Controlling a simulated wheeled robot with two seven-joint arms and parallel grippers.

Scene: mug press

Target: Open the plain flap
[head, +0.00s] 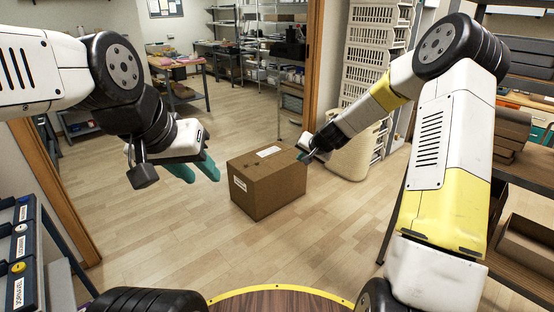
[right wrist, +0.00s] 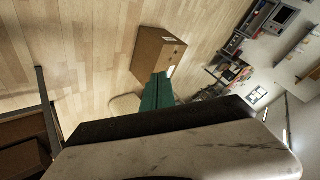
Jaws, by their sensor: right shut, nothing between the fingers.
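I cannot make out a plain flap in either view. My left gripper (head: 195,167) is at the left of the head view, its two teal fingers apart with nothing between them. My right gripper (head: 303,153) is small in the head view, in front of the right edge of a cardboard box as seen from here. In the right wrist view my right gripper (right wrist: 158,91) has its teal fingers together and empty, with the box beyond them. I cannot tell whether it touches the box.
The closed cardboard box (head: 268,182) with white labels stands on the wooden floor (head: 150,240). A dark unit (head: 20,245) with knobs and labels is at the left edge. A round yellow-rimmed top (head: 280,300) is at the bottom. Shelving (head: 525,190) stands at the right.

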